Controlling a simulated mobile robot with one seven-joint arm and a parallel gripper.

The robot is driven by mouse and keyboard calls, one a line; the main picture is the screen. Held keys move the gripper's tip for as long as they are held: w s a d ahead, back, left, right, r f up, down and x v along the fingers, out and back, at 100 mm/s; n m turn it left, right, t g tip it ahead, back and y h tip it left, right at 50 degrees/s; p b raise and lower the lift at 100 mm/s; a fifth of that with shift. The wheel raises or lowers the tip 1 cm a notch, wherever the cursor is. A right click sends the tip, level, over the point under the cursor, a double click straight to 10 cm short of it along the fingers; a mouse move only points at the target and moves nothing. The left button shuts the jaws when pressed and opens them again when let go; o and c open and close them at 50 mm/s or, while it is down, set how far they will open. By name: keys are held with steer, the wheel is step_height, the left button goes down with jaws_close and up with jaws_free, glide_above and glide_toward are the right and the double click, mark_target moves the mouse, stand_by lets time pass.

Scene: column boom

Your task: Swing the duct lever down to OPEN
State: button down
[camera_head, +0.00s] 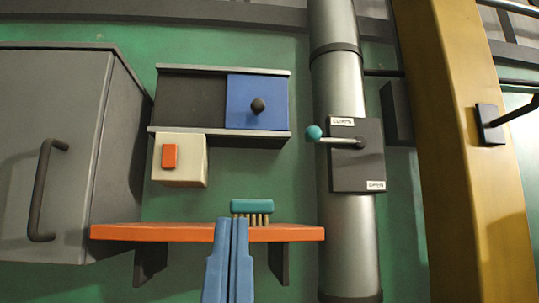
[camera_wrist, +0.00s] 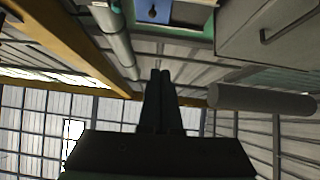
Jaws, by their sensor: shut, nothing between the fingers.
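The duct lever (camera_head: 338,141) is a light rod with a teal ball knob (camera_head: 313,132). It sticks out to the left, about level, from a dark plate (camera_head: 357,178) on the grey vertical duct (camera_head: 339,88). A label at the plate's top seems to read CLOSED; one at its lower right (camera_head: 376,185) seems to read OPEN. My gripper (camera_head: 232,222) has blue fingers held together, in front of the orange shelf, below and left of the lever and apart from it. In the wrist view my gripper (camera_wrist: 160,72) shows dark, and the duct (camera_wrist: 117,38) is at upper left.
A teal brush (camera_head: 252,207) lies on the orange shelf (camera_head: 150,232) behind my fingertips. A sliding-door cupboard (camera_head: 190,98) and a cream box with an orange button (camera_head: 169,156) are above. A grey cabinet (camera_head: 50,110) stands left, a yellow column (camera_head: 455,130) right.

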steer(key=w+d+r+g+p, duration=0.3)
steer(key=w+d+r+p, duration=0.1)
steer(key=r+p, duration=0.4)
steer(key=w+d+r+n+g+p, duration=0.1)
steer(key=w+d+r+g+p, duration=0.2)
steer(key=w+r+p, duration=0.3)
steer(key=w+d+r+n+g+p, duration=0.1)
steer(key=w+d+r+g+p, duration=0.2)
steer(key=r+p, duration=0.6)
steer(key=w+d+p, duration=0.2)
steer(key=w+p, duration=0.1)
steer(key=p, duration=0.1)
steer(key=shift+r+g+y, duration=0.3)
steer(key=shift+r+g, duration=0.05)
steer(key=shift+g, duration=0.05)
steer(key=shift+d, duration=0.1)
